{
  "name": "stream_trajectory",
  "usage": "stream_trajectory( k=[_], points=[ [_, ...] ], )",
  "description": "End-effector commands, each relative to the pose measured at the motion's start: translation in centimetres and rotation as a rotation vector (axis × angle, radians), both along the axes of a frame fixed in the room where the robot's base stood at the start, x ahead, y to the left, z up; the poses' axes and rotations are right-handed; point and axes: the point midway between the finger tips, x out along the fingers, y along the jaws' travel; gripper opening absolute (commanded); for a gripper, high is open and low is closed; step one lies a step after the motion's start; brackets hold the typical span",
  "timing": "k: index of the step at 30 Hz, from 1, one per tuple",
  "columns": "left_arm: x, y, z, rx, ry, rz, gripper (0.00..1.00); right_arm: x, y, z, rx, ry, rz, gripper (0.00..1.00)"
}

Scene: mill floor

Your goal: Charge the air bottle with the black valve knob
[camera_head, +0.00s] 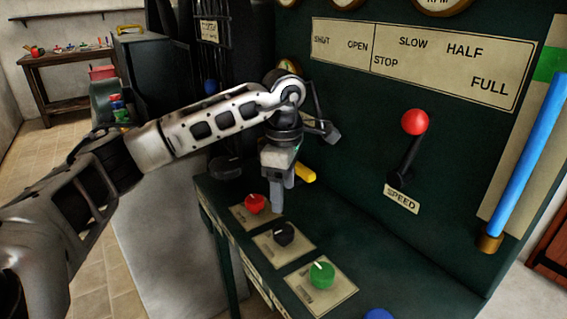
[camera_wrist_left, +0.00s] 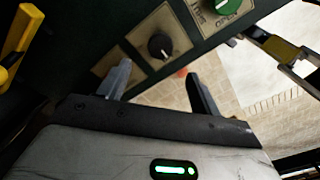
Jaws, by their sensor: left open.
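The black valve knob (camera_head: 284,233) sits on a square cream plate on the green console, between a red knob (camera_head: 255,203) and a green knob (camera_head: 321,273). The black knob (camera_wrist_left: 160,47) also shows in the left wrist view, ahead of and between the fingers but beyond their tips. My left gripper (camera_head: 278,205) hangs above the console, close to the red and black knobs, fingers down. It is open and empty in the wrist view (camera_wrist_left: 157,80). The air bottle cannot be made out.
A red-topped speed lever (camera_head: 415,122) stands on the green panel, with a blue tube gauge (camera_head: 524,155) to its right. A yellow handle (camera_head: 305,172) sticks out behind my left gripper. A blue knob (camera_head: 378,314) is at the bottom edge. A wooden bench (camera_head: 70,58) stands far left.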

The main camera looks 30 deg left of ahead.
Motion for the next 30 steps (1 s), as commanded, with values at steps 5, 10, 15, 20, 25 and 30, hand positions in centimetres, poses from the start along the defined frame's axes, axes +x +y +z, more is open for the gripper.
stream_trajectory(
  k=[5,10,15,20,25,30],
  points=[
    [0.0,-0.1,3.7,-0.001,-0.003,0.000,0.64,0.0,0.0,0.1,0.002,-0.003,0.000,0.56],
    [0.0,0.0,5.5,-0.001,-0.001,0.000,0.64,0.1,0.0,0.3,0.003,-0.005,0.000,0.56],
    [0.0,0.0,6.0,0.000,0.000,0.000,0.64,0.1,0.0,0.3,0.002,-0.006,0.000,0.56],
    [0.0,0.0,6.0,0.000,0.000,0.000,0.64,0.1,0.0,0.3,0.002,-0.006,-0.001,0.56],
    [0.0,0.0,6.0,0.000,0.000,0.000,0.64,0.1,0.0,0.3,0.002,-0.005,-0.001,0.56],
    [0.0,0.0,6.0,0.000,0.000,0.000,0.64,0.0,0.0,0.1,0.002,-0.003,-0.001,0.56]
  ],
)
